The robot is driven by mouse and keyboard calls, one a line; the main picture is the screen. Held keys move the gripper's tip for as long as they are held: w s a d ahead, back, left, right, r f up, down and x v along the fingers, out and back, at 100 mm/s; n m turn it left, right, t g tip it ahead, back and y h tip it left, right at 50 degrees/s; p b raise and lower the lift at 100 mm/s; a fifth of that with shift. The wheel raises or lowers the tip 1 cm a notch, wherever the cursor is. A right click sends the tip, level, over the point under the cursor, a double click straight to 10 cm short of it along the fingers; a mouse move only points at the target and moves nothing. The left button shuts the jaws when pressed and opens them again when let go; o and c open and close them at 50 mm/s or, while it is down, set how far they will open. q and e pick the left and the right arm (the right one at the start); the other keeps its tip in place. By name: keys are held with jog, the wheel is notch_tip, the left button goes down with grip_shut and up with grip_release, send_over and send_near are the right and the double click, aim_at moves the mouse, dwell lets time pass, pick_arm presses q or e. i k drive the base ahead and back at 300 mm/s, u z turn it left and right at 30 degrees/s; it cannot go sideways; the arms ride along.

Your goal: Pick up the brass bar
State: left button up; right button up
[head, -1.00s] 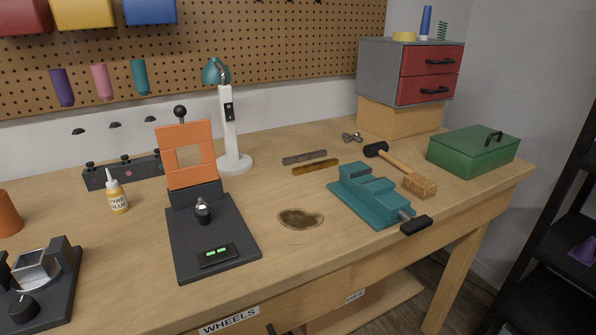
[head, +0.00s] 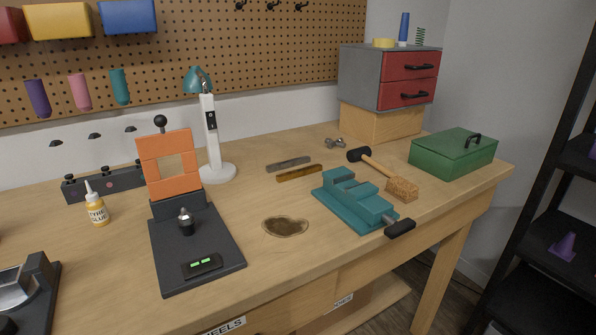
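The brass bar (head: 299,173) lies flat on the wooden workbench, in the middle of the head view. It is a short, dull golden-brown strip. A similar grey bar (head: 288,163) lies just behind it, roughly parallel and apart from it. Neither of my grippers shows in the head view.
A teal vise (head: 352,199) stands in front and to the right of the bar. A mallet (head: 385,173) lies to the right, and a lamp (head: 211,140) and an orange-framed press (head: 170,165) stand to the left.

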aim_at(307, 170)
jog(key=k, duration=0.5)
jog(key=z, duration=1.4)
jog(key=i, duration=1.8)
jog(key=u, duration=1.6)
